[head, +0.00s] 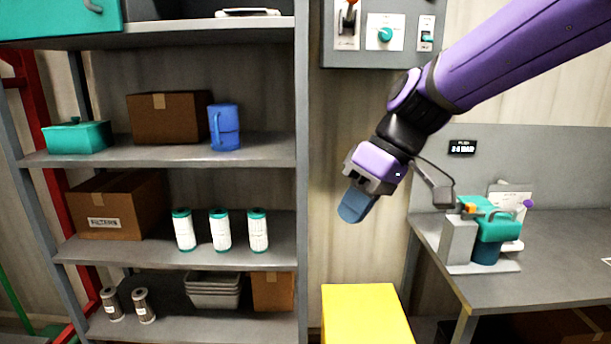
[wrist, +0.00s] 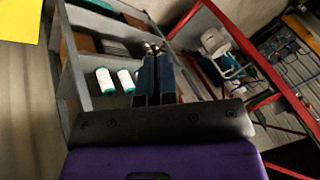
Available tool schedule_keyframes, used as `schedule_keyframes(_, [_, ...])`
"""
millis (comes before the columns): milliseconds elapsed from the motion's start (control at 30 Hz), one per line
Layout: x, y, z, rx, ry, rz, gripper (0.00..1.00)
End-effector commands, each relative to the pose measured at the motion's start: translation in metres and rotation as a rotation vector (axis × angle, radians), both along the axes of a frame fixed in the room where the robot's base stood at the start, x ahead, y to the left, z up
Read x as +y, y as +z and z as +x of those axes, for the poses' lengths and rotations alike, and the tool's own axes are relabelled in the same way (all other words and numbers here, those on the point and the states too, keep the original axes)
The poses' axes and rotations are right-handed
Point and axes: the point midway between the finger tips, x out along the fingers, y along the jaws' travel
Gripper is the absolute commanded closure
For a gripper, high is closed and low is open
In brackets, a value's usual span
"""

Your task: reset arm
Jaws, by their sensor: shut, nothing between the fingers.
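My arm is purple and reaches in from the upper right of the head view. My gripper (head: 355,208) hangs in free air between the shelf unit and the workbench, above a yellow block-like thing. Its blue fingers are together with nothing between them. In the wrist view the fingers of my gripper (wrist: 154,72) lie side by side, shut, pointing toward the shelf unit. Nothing touches the gripper in either view.
A grey shelf unit (head: 270,152) with boxes and white filters (head: 220,230) stands left. A yellow box-like thing (head: 366,312) is below the gripper. A grey workbench (head: 560,255) with a teal device (head: 492,228) is right. A control panel (head: 376,58) hangs on the wall behind.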

Motion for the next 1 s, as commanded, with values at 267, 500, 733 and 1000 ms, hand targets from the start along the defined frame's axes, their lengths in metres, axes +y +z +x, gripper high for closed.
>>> schedule_keyframes(267, [-0.090, 0.011, -0.043, -0.108, -0.348, -0.240, 1.00])
schedule_keyframes(500, [-0.165, 0.019, -0.088, -0.207, -0.668, -0.328, 1.00])
schedule_keyframes(733, [-0.216, 0.018, -0.124, -0.274, -0.899, -0.330, 1.00])
schedule_keyframes(1000, [-0.232, 0.016, -0.135, -0.292, -0.979, -0.319, 1.00])
